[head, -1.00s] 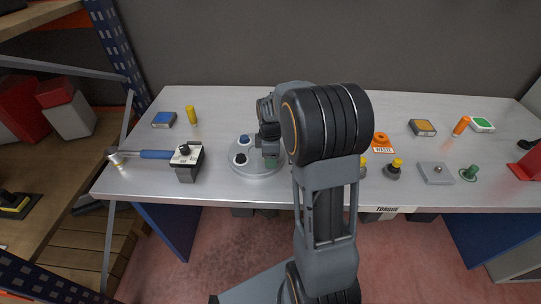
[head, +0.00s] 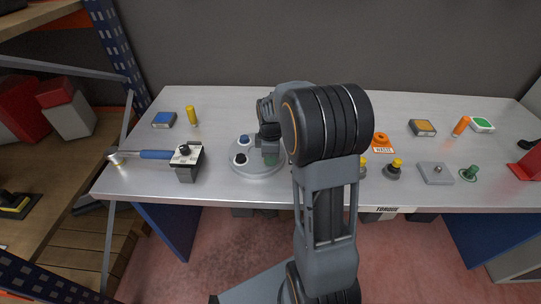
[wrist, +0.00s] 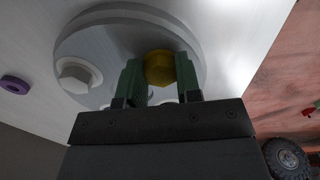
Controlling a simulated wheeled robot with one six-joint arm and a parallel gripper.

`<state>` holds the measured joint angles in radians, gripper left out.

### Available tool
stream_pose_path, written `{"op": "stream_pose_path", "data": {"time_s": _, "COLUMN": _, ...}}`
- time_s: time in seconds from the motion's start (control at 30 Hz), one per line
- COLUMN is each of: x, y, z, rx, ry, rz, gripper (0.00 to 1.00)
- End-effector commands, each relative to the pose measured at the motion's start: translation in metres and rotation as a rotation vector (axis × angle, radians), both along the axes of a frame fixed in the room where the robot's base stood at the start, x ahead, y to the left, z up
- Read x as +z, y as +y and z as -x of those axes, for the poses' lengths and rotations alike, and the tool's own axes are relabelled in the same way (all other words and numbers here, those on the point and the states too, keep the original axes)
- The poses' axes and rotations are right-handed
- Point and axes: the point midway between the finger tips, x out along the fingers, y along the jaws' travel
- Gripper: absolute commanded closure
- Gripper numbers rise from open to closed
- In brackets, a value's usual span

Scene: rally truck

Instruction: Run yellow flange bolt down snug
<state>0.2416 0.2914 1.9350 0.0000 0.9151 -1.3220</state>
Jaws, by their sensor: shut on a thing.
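The yellow flange bolt (wrist: 159,67) sits at the round grey flange (wrist: 110,42) in the wrist view. The green fingers of my gripper (wrist: 158,76) are shut on its head from both sides. Whether the bolt is seated against the flange cannot be told. In the head view, my gripper (head: 269,155) is over the right part of the flange (head: 247,172), and the arm hides the yellow bolt. A pale hex bolt (wrist: 75,75) is in the flange in the wrist view. Blue-topped (head: 244,140) and black-topped (head: 240,159) pieces show on the flange in the head view.
A yellow cylinder (head: 192,115) stands behind.

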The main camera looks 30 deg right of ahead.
Motion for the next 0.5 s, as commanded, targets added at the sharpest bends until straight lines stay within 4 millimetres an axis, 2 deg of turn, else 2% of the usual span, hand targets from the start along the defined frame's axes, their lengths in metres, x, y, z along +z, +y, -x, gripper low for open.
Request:
{"op": "stream_pose_path", "data": {"time_s": 0.27, "x": 0.0000, "y": 0.0005, "z": 0.0009, "rx": -0.171, "ry": 0.000, "rz": 0.000, "gripper": 0.92}}
{"op": "stream_pose_path", "data": {"time_s": 0.5, "x": 0.0001, "y": 0.0012, "z": 0.0015, "rx": -0.398, "ry": 0.000, "rz": 0.000, "gripper": 0.92}}
